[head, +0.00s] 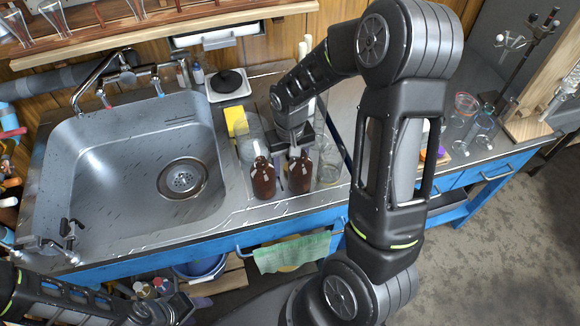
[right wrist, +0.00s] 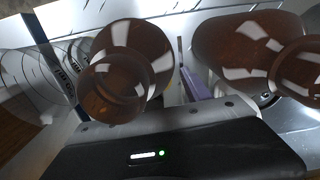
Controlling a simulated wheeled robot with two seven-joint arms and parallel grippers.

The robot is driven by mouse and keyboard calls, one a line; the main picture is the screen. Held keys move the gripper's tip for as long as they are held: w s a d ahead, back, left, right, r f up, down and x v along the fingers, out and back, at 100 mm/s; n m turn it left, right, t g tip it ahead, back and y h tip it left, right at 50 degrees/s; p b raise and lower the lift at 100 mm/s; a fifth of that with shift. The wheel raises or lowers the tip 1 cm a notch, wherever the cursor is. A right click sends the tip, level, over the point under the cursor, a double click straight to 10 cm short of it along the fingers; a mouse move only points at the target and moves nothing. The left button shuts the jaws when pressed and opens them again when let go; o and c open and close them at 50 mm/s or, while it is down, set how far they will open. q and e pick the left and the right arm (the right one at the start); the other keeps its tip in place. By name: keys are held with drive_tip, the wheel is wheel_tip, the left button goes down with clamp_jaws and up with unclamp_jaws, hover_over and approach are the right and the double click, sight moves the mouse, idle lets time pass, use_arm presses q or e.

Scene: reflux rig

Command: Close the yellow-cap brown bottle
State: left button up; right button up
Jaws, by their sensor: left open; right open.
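Two brown bottles stand side by side on the steel counter just right of the sink, the left one (head: 263,180) and the right one (head: 300,174). In the right wrist view a brown bottle (right wrist: 125,60) is at the left and another (right wrist: 245,50) at the right. I cannot make out a yellow cap on either neck. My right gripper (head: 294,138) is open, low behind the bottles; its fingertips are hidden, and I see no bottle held. My left gripper (head: 172,304) is open and empty at the lower left, well away from the bottles.
The sink (head: 125,160) lies left of the bottles. Clear glassware (head: 328,166) stands close on their right, and a yellow block (head: 236,122) is behind to the left. A green cloth (head: 292,253) hangs at the front. More glassware (head: 466,108) stands at the right.

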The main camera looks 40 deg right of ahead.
drive_tip(key=shift+c, duration=0.5)
clamp_jaws()
